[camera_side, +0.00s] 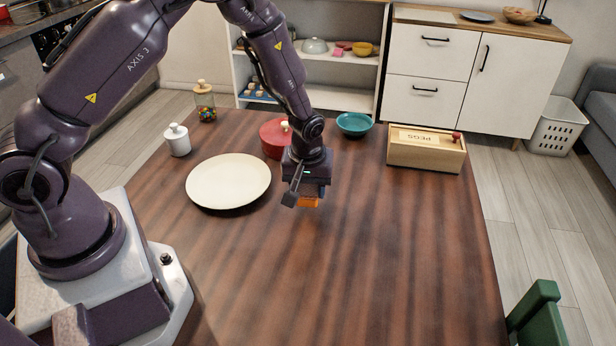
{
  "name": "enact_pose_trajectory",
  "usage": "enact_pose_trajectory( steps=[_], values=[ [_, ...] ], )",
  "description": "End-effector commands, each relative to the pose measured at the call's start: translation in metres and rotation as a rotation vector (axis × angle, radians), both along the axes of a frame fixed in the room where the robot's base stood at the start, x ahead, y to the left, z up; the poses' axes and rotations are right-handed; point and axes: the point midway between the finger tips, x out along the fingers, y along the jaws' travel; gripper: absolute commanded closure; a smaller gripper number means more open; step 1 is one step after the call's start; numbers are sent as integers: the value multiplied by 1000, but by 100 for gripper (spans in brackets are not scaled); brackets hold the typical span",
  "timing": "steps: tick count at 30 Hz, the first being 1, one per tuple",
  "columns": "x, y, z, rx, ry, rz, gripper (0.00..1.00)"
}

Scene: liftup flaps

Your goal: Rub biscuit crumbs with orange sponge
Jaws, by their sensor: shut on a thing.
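My gripper (306,194) points down over the middle of the dark wooden table (340,290). It is shut on the orange sponge (308,202), of which only a small lower part shows beneath the fingers. I cannot tell whether the sponge touches the table. I cannot make out any biscuit crumbs on the table; the area behind and under my gripper is hidden.
A cream plate (228,181) lies left of my gripper. A red lidded pot (272,139) stands just behind it. A white jar (177,140), a glass jar (205,103), a teal bowl (354,123) and a wooden PEGS box (427,152) stand farther back. The table's front right is clear.

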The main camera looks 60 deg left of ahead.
Motion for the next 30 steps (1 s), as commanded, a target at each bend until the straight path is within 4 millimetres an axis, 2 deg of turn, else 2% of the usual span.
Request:
enact_pose_trajectory(
  steps=[11,30],
  values=[
    [0,1,-37,0,1,1,72],
    [43,43,-38,0,-2,3,72]
  ],
)
